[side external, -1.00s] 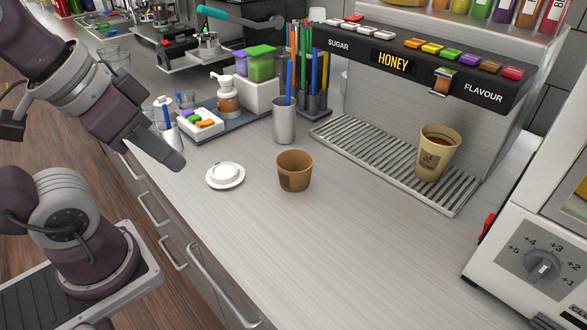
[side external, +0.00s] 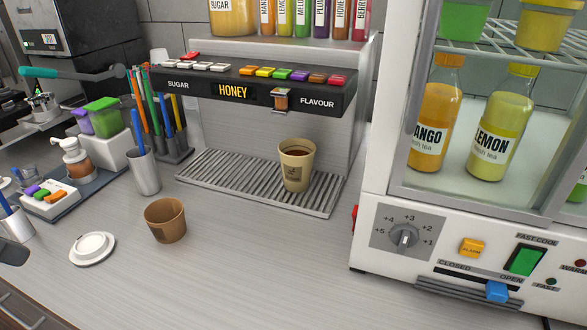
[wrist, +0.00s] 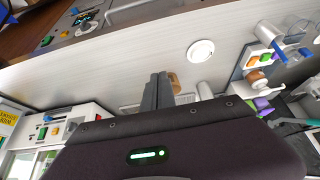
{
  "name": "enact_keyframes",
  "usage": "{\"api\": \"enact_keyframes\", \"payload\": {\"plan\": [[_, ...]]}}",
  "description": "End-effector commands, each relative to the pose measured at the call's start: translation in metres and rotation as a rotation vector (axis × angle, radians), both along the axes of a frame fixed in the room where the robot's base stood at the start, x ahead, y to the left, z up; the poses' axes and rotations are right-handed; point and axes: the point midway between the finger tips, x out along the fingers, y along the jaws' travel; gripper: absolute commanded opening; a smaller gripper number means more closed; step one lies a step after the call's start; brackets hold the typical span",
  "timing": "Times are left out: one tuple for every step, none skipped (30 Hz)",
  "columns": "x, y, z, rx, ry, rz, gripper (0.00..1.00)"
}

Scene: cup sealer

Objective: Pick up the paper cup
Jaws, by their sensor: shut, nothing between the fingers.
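An empty brown paper cup (side external: 165,222) stands upright on the counter, left of the drip tray. A taller beige paper cup (side external: 297,172) with brown liquid stands upright on the drip tray under the dispenser. In the wrist view my gripper (wrist: 159,80) is shut and empty. Its fingers partly hide the brown cup (wrist: 174,80); the lid (wrist: 201,50) lies clear of them.
A metal straw holder (side external: 144,174) and a condiment tray (side external: 75,181) stand left. A white machine (side external: 450,230) with bottles blocks the right. The front counter is clear.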

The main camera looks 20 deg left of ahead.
Motion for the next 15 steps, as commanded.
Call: {"api": "enact_keyframes", "payload": {"plan": [[0.0000,0.0000,0.0000,0.000,0.000,0.000,0.00],[0.0000,0.0000,0.0000,0.000,0.000,0.000,0.00],[0.0000,0.0000,0.0000,0.000,0.000,0.000,0.00],[0.0000,0.0000,0.0000,0.000,0.000,0.000,0.00],[0.0000,0.0000,0.0000,0.000,0.000,0.000,0.00],[0.0000,0.0000,0.0000,0.000,0.000,0.000,0.00],[0.0000,0.0000,0.0000,0.000,0.000,0.000,0.00],[0.0000,0.0000,0.0000,0.000,0.000,0.000,0.00],[0.0000,0.0000,0.0000,0.000,0.000,0.000,0.00],[0.0000,0.0000,0.0000,0.000,0.000,0.000,0.00],[0.0000,0.0000,0.0000,0.000,0.000,0.000,0.00],[0.0000,0.0000,0.0000,0.000,0.000,0.000,0.00],[0.0000,0.0000,0.0000,0.000,0.000,0.000,0.04],[0.0000,0.0000,0.0000,0.000,0.000,0.000,0.10],[0.0000,0.0000,0.0000,0.000,0.000,0.000,0.18]]}}
